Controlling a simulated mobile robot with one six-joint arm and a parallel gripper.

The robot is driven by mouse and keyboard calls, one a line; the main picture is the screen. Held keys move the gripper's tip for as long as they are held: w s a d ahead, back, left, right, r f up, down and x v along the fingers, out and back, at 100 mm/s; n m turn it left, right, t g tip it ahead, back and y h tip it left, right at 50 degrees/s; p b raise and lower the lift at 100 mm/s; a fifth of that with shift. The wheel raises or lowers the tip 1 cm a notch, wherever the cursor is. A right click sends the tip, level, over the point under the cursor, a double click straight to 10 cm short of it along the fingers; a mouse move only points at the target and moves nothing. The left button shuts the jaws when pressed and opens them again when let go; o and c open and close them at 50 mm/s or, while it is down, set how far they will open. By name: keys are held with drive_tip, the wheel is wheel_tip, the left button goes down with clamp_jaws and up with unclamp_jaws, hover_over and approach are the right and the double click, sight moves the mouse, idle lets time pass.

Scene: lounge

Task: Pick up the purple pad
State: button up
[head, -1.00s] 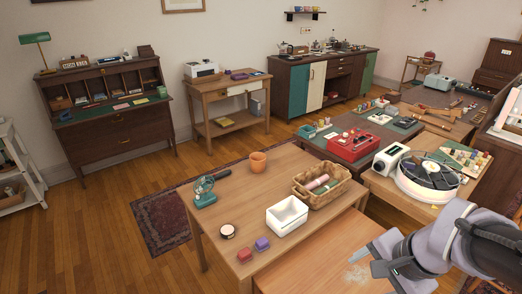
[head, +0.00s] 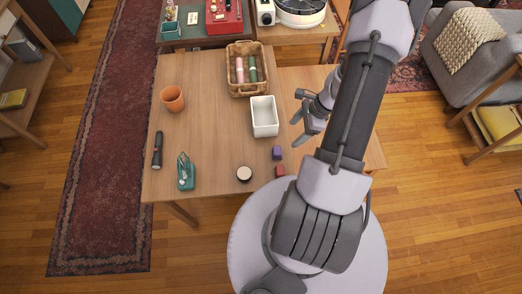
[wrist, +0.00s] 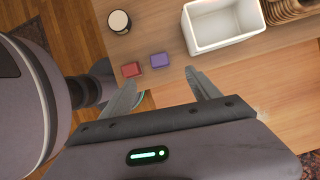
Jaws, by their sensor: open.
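The purple pad (head: 277,153) is a small block lying on the wooden table (head: 208,135), near its right edge. It also shows in the wrist view (wrist: 160,60), beyond and between my fingertips. A red pad (head: 279,170) lies close beside it, and shows to its left in the wrist view (wrist: 131,69). My gripper (head: 302,138) is open and empty, to the right of the purple pad and apart from it. Its two fingers also show in the wrist view (wrist: 165,85).
A white bin (head: 264,117) stands just behind the purple pad, with a wicker basket (head: 247,91) of rolls beyond. A round black-and-white tin (head: 244,174) is to the left. The table's middle is clear.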

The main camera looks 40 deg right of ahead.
drive_tip(key=b, duration=0.4)
approach(277, 150)
drive_tip(key=x, duration=0.4)
drive_tip(key=shift+d+f, duration=0.3)
drive_tip(key=shift+f, duration=0.05)
drive_tip(key=x, duration=0.2)
drive_tip(key=b+x, duration=0.1)
drive_tip(key=x, duration=0.1)
drive_tip(key=b+x, duration=0.1)
drive_tip(key=x, duration=0.1)
drive_tip(key=shift+a+r, duration=0.15)
drive_tip(key=shift+a, duration=0.1)
drive_tip(key=shift+r, duration=0.1)
drive_tip(key=c, duration=1.4)
drive_tip(key=shift+r+p, duration=0.3)
drive_tip(key=shift+r, duration=0.25)
drive_tip(key=p+v, duration=0.1)
drive_tip(key=v, duration=0.2)
drive_tip(key=shift+a, duration=0.1)
drive_tip(key=s+d+p, duration=0.1)
drive_tip(key=s+d, duration=0.2)
drive_tip(key=s+d+p, duration=0.1)
drive_tip(key=s+d, duration=0.3)
drive_tip(key=s+d+r+p, duration=0.1)
drive_tip(key=s+d, duration=0.2)
drive_tip(key=shift+s+d, duration=0.25)
drive_tip(key=shift+s, duration=0.15)
